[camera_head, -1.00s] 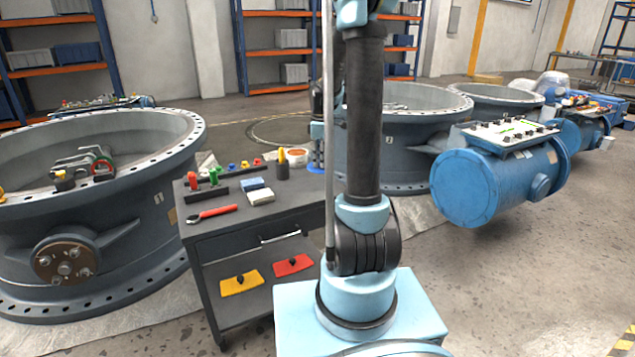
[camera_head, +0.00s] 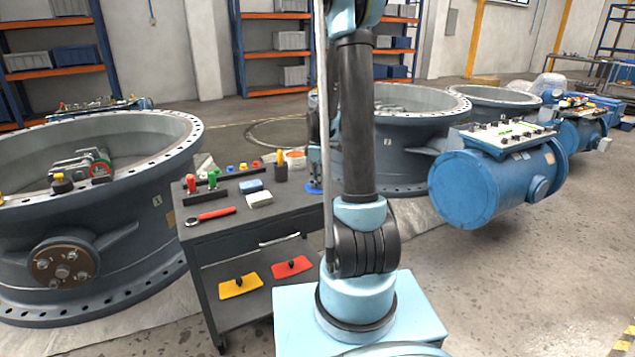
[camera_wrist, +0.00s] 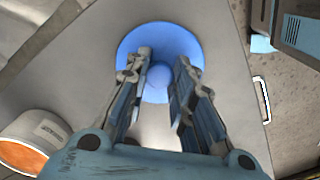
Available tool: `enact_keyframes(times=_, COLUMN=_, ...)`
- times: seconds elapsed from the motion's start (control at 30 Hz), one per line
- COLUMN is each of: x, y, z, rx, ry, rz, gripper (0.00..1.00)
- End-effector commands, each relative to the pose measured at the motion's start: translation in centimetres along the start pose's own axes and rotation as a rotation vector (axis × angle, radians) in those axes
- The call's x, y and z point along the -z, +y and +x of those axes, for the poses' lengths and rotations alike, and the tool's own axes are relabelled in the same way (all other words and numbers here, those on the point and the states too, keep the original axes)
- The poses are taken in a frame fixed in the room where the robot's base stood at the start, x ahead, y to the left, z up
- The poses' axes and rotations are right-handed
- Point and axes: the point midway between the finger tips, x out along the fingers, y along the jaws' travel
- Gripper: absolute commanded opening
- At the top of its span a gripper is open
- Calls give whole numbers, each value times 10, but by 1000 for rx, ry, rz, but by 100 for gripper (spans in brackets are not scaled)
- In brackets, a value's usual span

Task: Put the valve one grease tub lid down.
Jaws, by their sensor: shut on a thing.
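The grease tub lid (camera_wrist: 188,38) is a blue round disc with a knob in its middle. My gripper (camera_wrist: 157,80) is shut on that knob from above, with a finger on each side. In the head view the lid (camera_head: 314,188) is low over the right end of the cart top, at my gripper (camera_head: 316,172), partly hidden behind my arm. I cannot tell whether it touches the surface. The open grease tub (camera_head: 296,160), pale with orange grease inside, stands behind and left of the lid. The tub also shows at lower left in the wrist view (camera_wrist: 40,135).
The grey cart top (camera_head: 225,200) holds a red wrench (camera_head: 212,216), blue and white blocks (camera_head: 258,198) and a dark cup with a yellow-handled tool (camera_head: 281,170). Big grey valves stand left and behind. A cart handle (camera_wrist: 263,98) shows at right in the wrist view.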

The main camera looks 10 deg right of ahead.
Motion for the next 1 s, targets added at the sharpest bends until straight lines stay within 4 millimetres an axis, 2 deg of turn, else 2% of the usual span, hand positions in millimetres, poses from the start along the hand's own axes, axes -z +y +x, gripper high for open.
enact_keyframes(times=0.1, x=0, y=0, z=2, rx=0, ry=0, rz=0, gripper=9)
enact_keyframes(times=0.13, x=0, y=0, z=2, rx=0, ry=0, rz=0, gripper=29)
enact_keyframes(times=0.2, x=0, y=0, z=1, rx=0, ry=0, rz=0, gripper=43)
enact_keyframes(times=0.53, x=0, y=0, z=1, rx=0, ry=0, rz=0, gripper=43)
enact_keyframes(times=0.67, x=0, y=0, z=-6, rx=0, ry=0, rz=1, gripper=43)
enact_keyframes(times=1.0, x=-1, y=0, z=-55, rx=0, ry=0, rz=1, gripper=43)
